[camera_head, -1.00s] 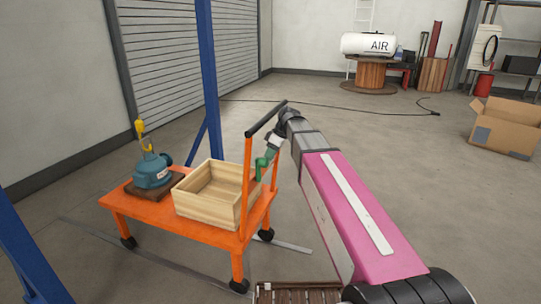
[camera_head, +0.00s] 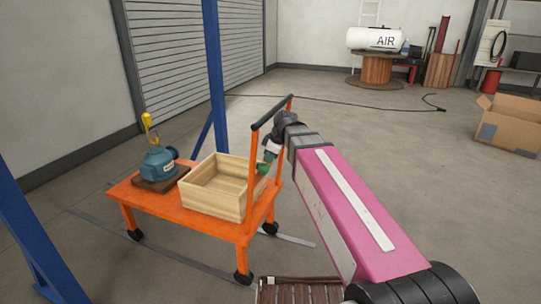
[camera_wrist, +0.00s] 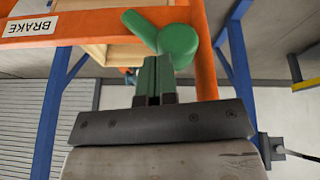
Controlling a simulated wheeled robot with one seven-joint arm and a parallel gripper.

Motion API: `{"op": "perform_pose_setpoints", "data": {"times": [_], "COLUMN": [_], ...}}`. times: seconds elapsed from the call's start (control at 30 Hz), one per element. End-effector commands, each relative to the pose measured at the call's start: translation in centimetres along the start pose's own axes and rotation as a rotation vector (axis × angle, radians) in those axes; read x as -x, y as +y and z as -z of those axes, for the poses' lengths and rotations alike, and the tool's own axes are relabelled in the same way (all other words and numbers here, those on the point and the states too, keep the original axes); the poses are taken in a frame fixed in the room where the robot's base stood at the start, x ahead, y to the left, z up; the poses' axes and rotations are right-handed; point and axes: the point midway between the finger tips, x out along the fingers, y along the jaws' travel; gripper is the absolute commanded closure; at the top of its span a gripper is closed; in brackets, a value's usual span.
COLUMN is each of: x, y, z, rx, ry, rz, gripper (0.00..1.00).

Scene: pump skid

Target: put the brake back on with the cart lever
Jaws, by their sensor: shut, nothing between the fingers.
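The cart (camera_head: 190,228) is orange, with a black push handle (camera_head: 271,113) on two uprights. Its green lever (camera_head: 263,168) sits by the upright at the handle end, partly hidden by my wrist. In the wrist view the lever (camera_wrist: 178,43) shows a round hub on the orange upright and an arm slanting to the upper left. A white BRAKE label (camera_wrist: 29,27) is on the orange frame to its left. My gripper (camera_wrist: 155,72) is shut and empty, its fingertips right at the lever's hub; I cannot tell whether they touch.
An open wooden crate (camera_head: 213,207) and a teal pump (camera_head: 159,163) stand on the cart. Blue posts (camera_head: 215,75) rise beside it. A slatted wooden pallet (camera_head: 290,292) lies in front. A cardboard box (camera_head: 508,125) is at right. The floor between is mostly clear.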

Motion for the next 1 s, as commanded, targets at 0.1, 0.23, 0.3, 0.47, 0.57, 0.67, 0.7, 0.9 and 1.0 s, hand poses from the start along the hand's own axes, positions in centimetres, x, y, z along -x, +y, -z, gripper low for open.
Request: {"op": "perform_pose_setpoints", "data": {"times": [0.1, 0.23, 0.3, 0.47, 0.57, 0.67, 0.7, 0.9, 1.0], "x": [-0.23, -0.43, -0.5, -0.6, -0.61, -0.61, -0.61, -0.59, -0.35], "y": [-0.66, -1.05, -1.19, -1.32, -1.34, -1.33, -1.33, -1.31, -1.23], "z": [-0.05, -0.05, -0.05, -0.05, -0.04, -0.05, -0.05, -0.03, 0.18], "rx": [0.0, 0.0, 0.0, -0.001, -0.001, -0.001, -0.001, -0.001, -0.001], "ry": [0.0, 0.0, 0.0, 0.0, 0.0, 0.0, 0.0, 0.0, 0.0], "rz": [0.001, 0.001, 0.001, 0.001, 0.001, 0.001, 0.001, 0.001, 0.0], "gripper": [1.0, 1.0, 1.0, 1.0, 1.0, 1.0, 1.0, 1.0, 1.0]}}
